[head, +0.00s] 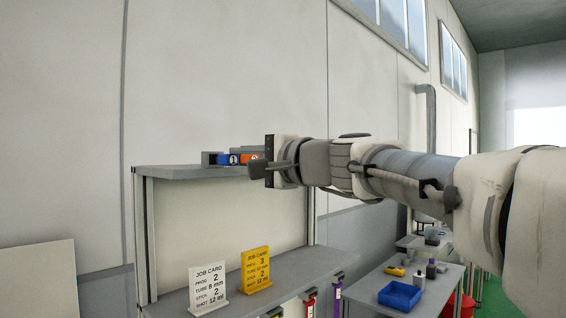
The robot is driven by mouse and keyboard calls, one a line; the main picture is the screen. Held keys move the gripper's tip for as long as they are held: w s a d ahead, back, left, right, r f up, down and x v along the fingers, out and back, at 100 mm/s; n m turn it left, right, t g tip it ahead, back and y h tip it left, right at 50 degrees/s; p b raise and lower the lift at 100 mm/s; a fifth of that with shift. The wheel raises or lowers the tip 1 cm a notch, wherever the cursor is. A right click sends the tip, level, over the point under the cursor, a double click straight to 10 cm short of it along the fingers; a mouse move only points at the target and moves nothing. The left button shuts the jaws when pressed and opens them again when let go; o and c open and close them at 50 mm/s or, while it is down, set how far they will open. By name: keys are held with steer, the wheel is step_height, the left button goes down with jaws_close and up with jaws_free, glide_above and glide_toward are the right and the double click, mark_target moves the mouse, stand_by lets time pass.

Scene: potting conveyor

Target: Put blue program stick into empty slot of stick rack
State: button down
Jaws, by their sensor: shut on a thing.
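The stick rack (211,158) is a small grey block on the top shelf, in the head view. A blue piece with a white round mark (232,160) and an orange piece with a round mark (255,156) show in a row to its right. My gripper (258,171) is at the right end of this row, at the shelf's front edge, and is shut on the blue program stick. Its dark jaws and the wrist hide most of the hold. I cannot tell from this view how the stick stands to the slots, or which slot is empty.
The grey top shelf (180,173) is bare to the left. A white job card (206,290) and a yellow job card (256,270) stand on the lower shelf. A blue bin (400,294) and small bottles are on a bench at right.

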steer(key=shift+x, duration=1.4)
steer(key=c, duration=0.6)
jaws_free()
steer(key=b+v, duration=0.3)
steer(key=v, duration=1.4)
steer(key=shift+s+d, duration=0.15)
steer(key=s+d+f+n+g+h, duration=0.2)
steer(key=s+f+h, duration=0.2)
steer(key=f, duration=0.8)
steer(key=s+d+f+n+g+h, duration=0.2)
steer(key=s+f+h, duration=0.1)
steer(key=f, duration=0.9)
steer(key=s+d+f+n+h, duration=0.1)
steer(key=s+d+f+h, duration=0.1)
steer(key=f, duration=0.3)
steer(key=s+d+f+n+g+h, duration=0.1)
steer(key=s+d+f+n+h, duration=0.1)
steer(key=s+d+f, duration=0.1)
steer(key=s+d+f+n+g+h, duration=0.1)
steer(key=s+d+f+h, duration=0.1)
steer(key=f, duration=0.5)
steer(key=shift+s+d+f, duration=0.2)
steer(key=shift+s+d, duration=0.4)
steer(key=shift+s, duration=0.35)
